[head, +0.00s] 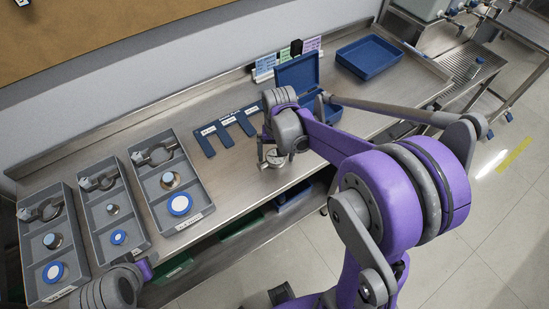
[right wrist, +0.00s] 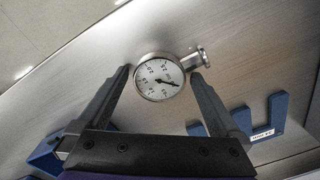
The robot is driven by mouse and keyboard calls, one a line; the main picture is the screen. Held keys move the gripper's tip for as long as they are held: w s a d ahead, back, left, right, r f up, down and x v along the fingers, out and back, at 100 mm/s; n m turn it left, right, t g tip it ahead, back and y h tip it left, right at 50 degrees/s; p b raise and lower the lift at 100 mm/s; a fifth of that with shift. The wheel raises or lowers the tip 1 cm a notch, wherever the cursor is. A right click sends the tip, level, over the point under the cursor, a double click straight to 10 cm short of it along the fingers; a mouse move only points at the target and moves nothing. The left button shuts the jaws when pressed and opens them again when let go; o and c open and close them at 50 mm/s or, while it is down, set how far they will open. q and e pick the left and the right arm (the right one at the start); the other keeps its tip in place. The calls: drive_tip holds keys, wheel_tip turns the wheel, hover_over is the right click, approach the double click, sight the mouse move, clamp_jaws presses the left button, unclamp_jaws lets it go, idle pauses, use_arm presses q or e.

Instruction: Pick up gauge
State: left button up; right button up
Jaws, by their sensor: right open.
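The gauge (right wrist: 158,82) has a round white dial with black numbers and a needle, a metal rim and a short metal stem toward the upper right. It lies on the steel bench. In the head view the gauge (head: 277,161) is near the bench's front edge, partly covered by my gripper. My right gripper (right wrist: 161,73) is open, with one fingertip left of the dial and the other right of it by the stem. I cannot tell whether either finger touches it. In the head view my right gripper (head: 271,156) is above the gauge. My left gripper is not in view.
Several grey trays (head: 205,190) with metal fittings and blue-ringed discs stand at left. Blue labelled holders (head: 226,131) lie behind the gauge. An open blue box (head: 298,72) and a blue tray (head: 369,55) are farther back. Bare steel lies around the gauge.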

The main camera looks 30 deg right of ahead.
drive_tip(key=shift+f, duration=0.2)
drive_tip(key=c, duration=1.3)
drive_tip(key=shift+r, duration=0.15)
